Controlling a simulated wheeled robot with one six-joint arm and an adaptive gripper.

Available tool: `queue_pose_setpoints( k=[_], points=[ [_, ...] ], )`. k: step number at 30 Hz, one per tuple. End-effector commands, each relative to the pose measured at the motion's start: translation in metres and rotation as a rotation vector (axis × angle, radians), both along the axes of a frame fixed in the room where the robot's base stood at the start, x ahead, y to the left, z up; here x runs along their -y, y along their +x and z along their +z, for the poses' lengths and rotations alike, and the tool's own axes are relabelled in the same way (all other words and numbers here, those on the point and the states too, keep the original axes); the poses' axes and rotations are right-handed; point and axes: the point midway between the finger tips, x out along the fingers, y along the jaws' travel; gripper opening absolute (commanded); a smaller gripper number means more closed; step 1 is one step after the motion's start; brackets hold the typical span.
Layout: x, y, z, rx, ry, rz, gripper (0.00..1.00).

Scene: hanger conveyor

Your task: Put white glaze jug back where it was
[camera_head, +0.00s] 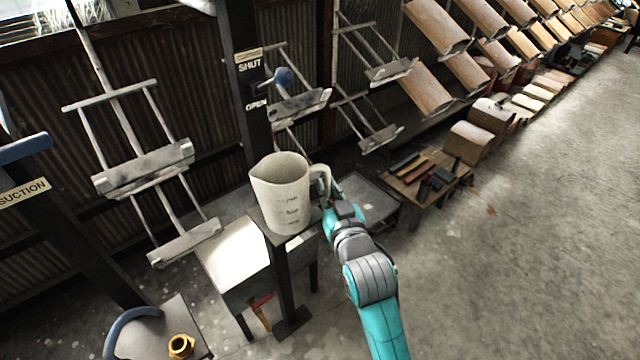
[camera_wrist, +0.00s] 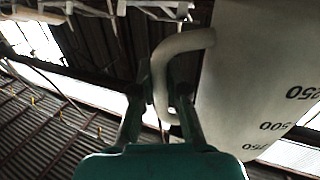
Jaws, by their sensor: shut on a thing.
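The white glaze jug (camera_head: 281,194) is upright, with measuring marks on its side and its handle to the right. It appears at or just over the small top of a dark post stand (camera_head: 283,262); I cannot tell whether its base touches. My gripper (camera_head: 332,196) reaches the jug from the right and is shut on its handle. In the wrist view the fingers (camera_wrist: 160,100) sit either side of the curved handle, and the jug body (camera_wrist: 262,85) fills the right side. The fingertips are partly hidden in the head view.
A pale-topped table (camera_head: 235,250) stands left of the post. A lever post marked SHUT and OPEN (camera_head: 249,85) rises behind the jug. Hanger racks (camera_head: 145,165) line the wall. A low tool table (camera_head: 425,180) is at right. The floor at right is clear.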

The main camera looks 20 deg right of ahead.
Motion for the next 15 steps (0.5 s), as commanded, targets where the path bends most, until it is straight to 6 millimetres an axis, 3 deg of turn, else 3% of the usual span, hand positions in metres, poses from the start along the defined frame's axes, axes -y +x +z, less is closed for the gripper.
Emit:
queue_pose_setpoints(
  k=[6, 15],
  points=[
    [0.002, 0.041, 0.001, 0.002, 0.0, -0.001, 0.0],
    [0.002, 0.052, -0.008, 0.0, 0.0, -0.001, 0.0]
  ],
)
